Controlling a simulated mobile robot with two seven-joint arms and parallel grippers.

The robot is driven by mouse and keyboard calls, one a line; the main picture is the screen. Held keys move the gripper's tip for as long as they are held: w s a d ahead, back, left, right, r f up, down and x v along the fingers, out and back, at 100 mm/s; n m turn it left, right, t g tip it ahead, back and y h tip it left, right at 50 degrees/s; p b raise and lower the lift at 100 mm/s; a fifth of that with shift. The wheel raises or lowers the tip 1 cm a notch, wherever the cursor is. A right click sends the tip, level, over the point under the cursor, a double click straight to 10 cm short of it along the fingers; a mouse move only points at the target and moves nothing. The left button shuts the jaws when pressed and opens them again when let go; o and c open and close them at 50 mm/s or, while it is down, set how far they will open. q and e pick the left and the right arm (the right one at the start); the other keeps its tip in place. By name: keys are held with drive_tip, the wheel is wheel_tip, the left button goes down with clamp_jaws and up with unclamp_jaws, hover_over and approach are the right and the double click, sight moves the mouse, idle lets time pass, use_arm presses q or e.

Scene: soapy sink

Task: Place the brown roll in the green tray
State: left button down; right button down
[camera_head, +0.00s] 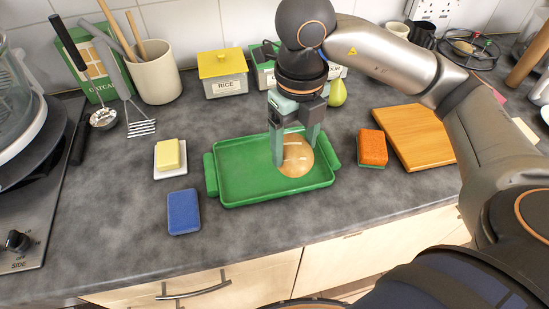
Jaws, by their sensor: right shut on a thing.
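The green tray (240,188) lies on the dark countertop in the middle of the head view, with a handle at each end. The brown roll (297,160) is round and light brown and shows at the tray's right part, inside its rim in the picture. My right gripper (296,158) points down over the tray and is shut on the roll, one finger on each side of it. I cannot tell whether the roll touches the tray floor. My left gripper is not in view.
An orange sponge (372,147) and a wooden board (418,138) lie right of the tray. A butter dish (170,157) and a blue sponge (184,211) lie left. Behind stand a yellow-lidded rice tin (223,74), a utensil crock (154,75) and a green pear (337,93).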

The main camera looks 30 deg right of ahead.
drive_tip(key=w+f, duration=0.2)
drive_tip(key=f, duration=0.1)
drive_tip(key=w+a+f, duration=0.1)
drive_tip(key=w+f, duration=0.1)
drive_tip(key=shift+a+f, duration=0.1)
drive_tip(key=shift+w+f, duration=0.2)
drive_tip(key=shift+f, duration=1.6)
drive_tip(key=shift+f, duration=0.25)
unclamp_jaws()
drive_tip(key=shift+r, duration=0.15)
wheel_tip(320, 180, up, 12)
drive_tip(key=p, duration=0.1)
drive_tip(key=shift+r, duration=0.15)
drive_tip(key=shift+a, duration=0.1)
